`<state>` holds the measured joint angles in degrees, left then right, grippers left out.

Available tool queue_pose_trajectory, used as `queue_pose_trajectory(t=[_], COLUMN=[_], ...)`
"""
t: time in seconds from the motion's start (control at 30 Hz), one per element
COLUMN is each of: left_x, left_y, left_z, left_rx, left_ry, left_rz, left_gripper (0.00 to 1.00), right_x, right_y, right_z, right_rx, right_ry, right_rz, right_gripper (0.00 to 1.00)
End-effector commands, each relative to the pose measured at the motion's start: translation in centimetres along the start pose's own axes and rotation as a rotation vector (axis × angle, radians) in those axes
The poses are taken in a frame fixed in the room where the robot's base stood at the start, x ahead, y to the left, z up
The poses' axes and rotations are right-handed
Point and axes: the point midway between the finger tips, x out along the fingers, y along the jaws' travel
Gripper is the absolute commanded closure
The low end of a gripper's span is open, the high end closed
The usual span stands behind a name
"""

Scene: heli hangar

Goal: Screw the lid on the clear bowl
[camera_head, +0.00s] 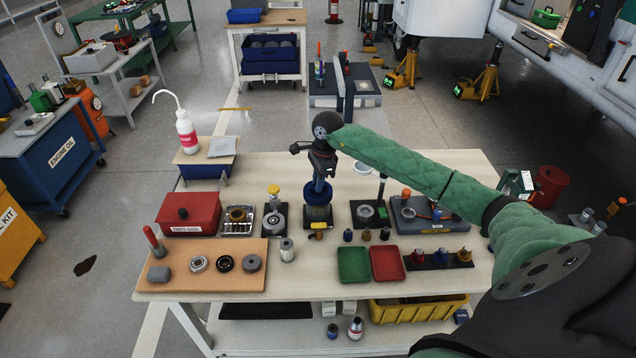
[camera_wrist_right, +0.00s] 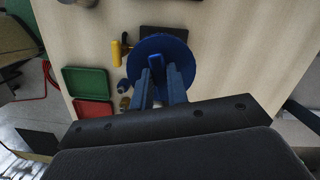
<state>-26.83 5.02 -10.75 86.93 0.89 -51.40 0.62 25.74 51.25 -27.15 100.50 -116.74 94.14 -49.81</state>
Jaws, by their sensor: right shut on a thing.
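My right gripper (camera_head: 320,186) points down over the middle of the table and is shut on the blue lid (camera_head: 318,194). In the right wrist view the gripper (camera_wrist_right: 163,78) has its two blue fingers on the round blue lid (camera_wrist_right: 160,48), which is seen from above. The lid hides the bowl in the wrist view. My left gripper is not in view.
A red box (camera_head: 189,213) and a wooden board (camera_head: 203,268) with round parts lie left. Green (camera_head: 353,264) and red (camera_head: 387,263) trays lie in front, right of centre. A grey case (camera_head: 425,215) stands right.

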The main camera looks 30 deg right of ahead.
Motion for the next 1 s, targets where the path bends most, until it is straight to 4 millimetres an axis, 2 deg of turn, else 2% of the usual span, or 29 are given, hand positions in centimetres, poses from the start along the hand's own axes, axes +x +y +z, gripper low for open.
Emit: queue_pose_trajectory(t=[1.0], left_x=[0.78], left_y=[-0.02], left_z=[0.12], left_rx=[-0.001], left_ry=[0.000], left_rz=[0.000], left_gripper=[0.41], right_x=[0.03], right_y=[-0.02], right_z=[-0.01], right_rx=[0.000], right_ry=[0.001], right_rz=[0.000], right_gripper=[1.00])
